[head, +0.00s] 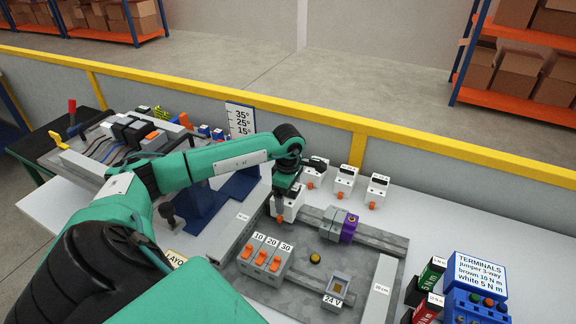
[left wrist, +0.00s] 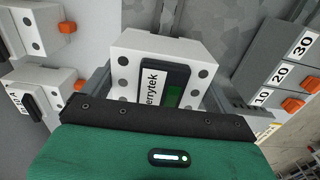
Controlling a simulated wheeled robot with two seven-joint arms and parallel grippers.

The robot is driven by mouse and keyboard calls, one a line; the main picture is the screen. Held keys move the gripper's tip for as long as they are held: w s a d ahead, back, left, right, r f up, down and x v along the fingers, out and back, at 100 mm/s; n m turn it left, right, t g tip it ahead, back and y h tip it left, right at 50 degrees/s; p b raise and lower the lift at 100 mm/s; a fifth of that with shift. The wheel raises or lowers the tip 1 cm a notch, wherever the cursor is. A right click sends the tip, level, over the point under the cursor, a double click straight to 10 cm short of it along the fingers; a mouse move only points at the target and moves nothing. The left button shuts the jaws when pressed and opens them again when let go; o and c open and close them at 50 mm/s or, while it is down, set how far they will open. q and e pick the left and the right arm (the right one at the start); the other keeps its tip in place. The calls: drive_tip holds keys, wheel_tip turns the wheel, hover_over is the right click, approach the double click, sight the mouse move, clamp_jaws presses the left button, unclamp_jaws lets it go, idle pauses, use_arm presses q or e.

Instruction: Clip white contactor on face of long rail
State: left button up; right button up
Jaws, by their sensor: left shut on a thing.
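My left gripper (head: 288,186) is shut on a white contactor (head: 291,206) and holds it at the left end of the upper rail (head: 390,241) on the grey plate. My right gripper is not in view.
A purple and grey device (head: 341,226) sits farther right on the same rail. Breakers marked 10, 20, 30 (head: 266,256) and a 24 V part (head: 336,292) sit on the lower rail. Three white units (head: 345,181) stand behind the plate. A blue terminals box (head: 476,285) stands right.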

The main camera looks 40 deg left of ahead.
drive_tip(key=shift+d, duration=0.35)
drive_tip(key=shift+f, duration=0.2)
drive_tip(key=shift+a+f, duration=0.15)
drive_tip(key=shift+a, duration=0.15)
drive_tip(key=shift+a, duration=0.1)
use_arm(q)
drive_tip(key=shift+b, duration=0.4)
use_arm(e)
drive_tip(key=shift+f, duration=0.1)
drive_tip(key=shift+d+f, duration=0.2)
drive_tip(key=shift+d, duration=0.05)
